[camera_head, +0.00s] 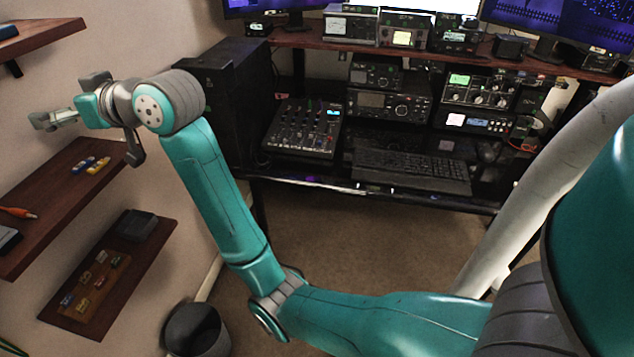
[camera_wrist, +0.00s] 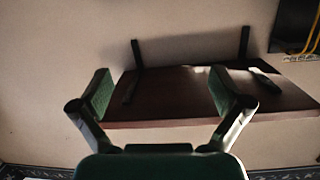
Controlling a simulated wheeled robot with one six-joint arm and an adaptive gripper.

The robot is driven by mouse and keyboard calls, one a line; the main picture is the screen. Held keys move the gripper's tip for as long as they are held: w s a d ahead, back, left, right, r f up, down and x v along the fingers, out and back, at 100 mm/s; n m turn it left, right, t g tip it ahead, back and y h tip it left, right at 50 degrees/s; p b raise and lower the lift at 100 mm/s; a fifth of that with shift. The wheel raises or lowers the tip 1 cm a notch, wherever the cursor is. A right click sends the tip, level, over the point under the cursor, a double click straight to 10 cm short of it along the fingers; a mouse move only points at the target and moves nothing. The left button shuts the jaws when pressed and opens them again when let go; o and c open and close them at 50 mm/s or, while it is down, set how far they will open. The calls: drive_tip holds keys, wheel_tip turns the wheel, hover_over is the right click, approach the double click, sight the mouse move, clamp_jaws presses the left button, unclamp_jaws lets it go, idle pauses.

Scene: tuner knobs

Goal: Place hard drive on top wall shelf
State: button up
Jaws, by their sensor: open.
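My gripper (camera_head: 42,120) is open, with nothing between its fingers in the wrist view (camera_wrist: 160,92). In the head view it is at the left, near the wall, above the middle wall shelf (camera_head: 75,190) and lower in the picture than the top wall shelf (camera_head: 45,36). A small dark flat object (camera_head: 8,31) lies on the top shelf at the left picture edge. It may be the hard drive, but I cannot tell for sure.
The middle shelf holds small coloured pieces (camera_head: 90,165), an orange-handled tool (camera_head: 18,213) and a dark flat item (camera_head: 8,240). The lower shelf (camera_head: 150,256) bears a black box (camera_head: 137,225). A black cabinet (camera_head: 225,100) and a crowded desk stand to the right; a bin (camera_head: 196,330) is below.

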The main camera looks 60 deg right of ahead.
drive_tip(key=s+a+f+m+h, duration=0.1)
drive_tip(key=s+f, duration=0.3)
drive_tip(key=f, duration=0.7)
drive_tip(key=s+f+m+h, duration=0.1)
drive_tip(key=s+f, duration=0.2)
drive_tip(key=f, duration=0.8)
drive_tip(key=s+a+f+m+h, duration=0.1)
drive_tip(key=s+f+m+h, duration=0.1)
drive_tip(key=s+f, duration=1.45)
drive_tip(key=s, duration=0.7)
drive_tip(key=s+f, duration=0.3)
drive_tip(key=s, duration=0.6)
drive_tip(key=s+r+n, duration=0.1)
drive_tip(key=s+r, duration=0.1)
drive_tip(key=s, duration=0.6)
drive_tip(key=s+a+r+n+g, duration=0.1)
drive_tip(key=s+r, duration=0.2)
drive_tip(key=s, duration=0.6)
drive_tip(key=shift+s+a, duration=0.15)
drive_tip(key=shift+a, duration=0.15)
drive_tip(key=shift+f, duration=0.1)
